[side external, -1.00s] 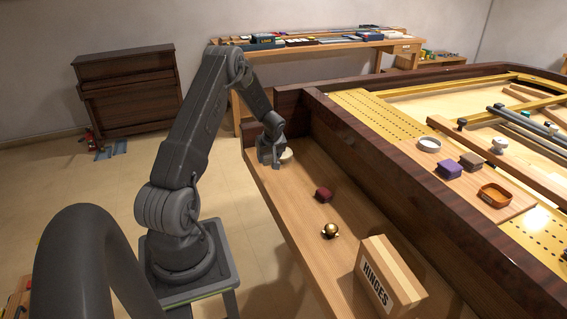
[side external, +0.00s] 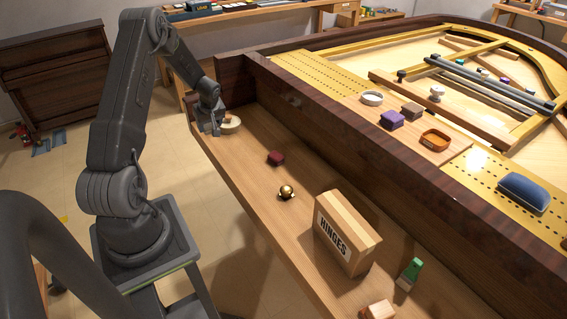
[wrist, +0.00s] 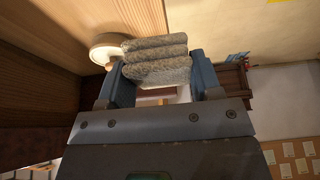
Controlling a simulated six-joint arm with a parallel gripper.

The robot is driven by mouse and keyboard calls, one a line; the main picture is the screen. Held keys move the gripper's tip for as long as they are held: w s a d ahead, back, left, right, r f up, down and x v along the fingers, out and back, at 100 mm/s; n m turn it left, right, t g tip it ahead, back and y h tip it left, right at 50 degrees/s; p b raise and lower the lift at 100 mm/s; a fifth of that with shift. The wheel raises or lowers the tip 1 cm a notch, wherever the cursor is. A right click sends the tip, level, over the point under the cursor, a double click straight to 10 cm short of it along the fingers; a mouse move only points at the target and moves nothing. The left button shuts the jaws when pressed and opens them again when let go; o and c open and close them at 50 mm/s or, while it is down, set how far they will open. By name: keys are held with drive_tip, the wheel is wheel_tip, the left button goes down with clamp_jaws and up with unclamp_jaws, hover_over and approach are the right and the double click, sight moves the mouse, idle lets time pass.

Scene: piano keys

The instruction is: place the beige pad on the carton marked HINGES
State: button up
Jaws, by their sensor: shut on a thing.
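My gripper (side external: 212,126) is low at the far end of the wooden key shelf, beside a round cream disc (side external: 232,126). In the wrist view my gripper (wrist: 155,72) is shut on the beige pad (wrist: 155,60), a fuzzy, ridged block between the two fingers. In the side view I cannot clearly make out the pad at the fingers. The carton marked HINGES (side external: 343,238) stands upright on the near half of the shelf, well apart from my gripper. Its top is bare.
A dark red block (side external: 276,158) and a brass ball (side external: 287,191) lie between my gripper and the carton. A dark wooden wall (side external: 330,139) borders the shelf.

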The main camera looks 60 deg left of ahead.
drive_tip(key=w+d+r+m+t+h, duration=0.1)
drive_tip(key=w+d+r+m, duration=0.25)
drive_tip(key=d, duration=0.45)
drive_tip(key=w+d+r+m+t, duration=0.1)
drive_tip(key=w+d+r+m, duration=0.15)
drive_tip(key=w+d, duration=0.45)
drive_tip(key=w+d+r+m+t+h, duration=0.1)
drive_tip(key=w+d+r+m+t, duration=0.2)
drive_tip(key=d, duration=0.7)
drive_tip(key=s+d+r+m+h, duration=0.15)
drive_tip(key=d+m, duration=0.25)
drive_tip(key=d, duration=0.6)
drive_tip(key=s+d+r+m+h, duration=0.1)
drive_tip(key=s+d+r+m, duration=0.3)
drive_tip(key=d, duration=0.6)
drive_tip(key=m, duration=0.1)
hover_over(350, 215)
drive_tip(key=s, duration=0.2)
drive_tip(key=shift+g, duration=0.3)
drive_tip(key=f, duration=0.8)
drive_tip(key=shift+w, duration=0.25)
drive_tip(key=shift+f, duration=0.15)
drive_tip(key=shift+w+d+f, duration=0.1)
drive_tip(key=shift+f, duration=1.85)
drive_tip(key=shift+f, duration=0.1)
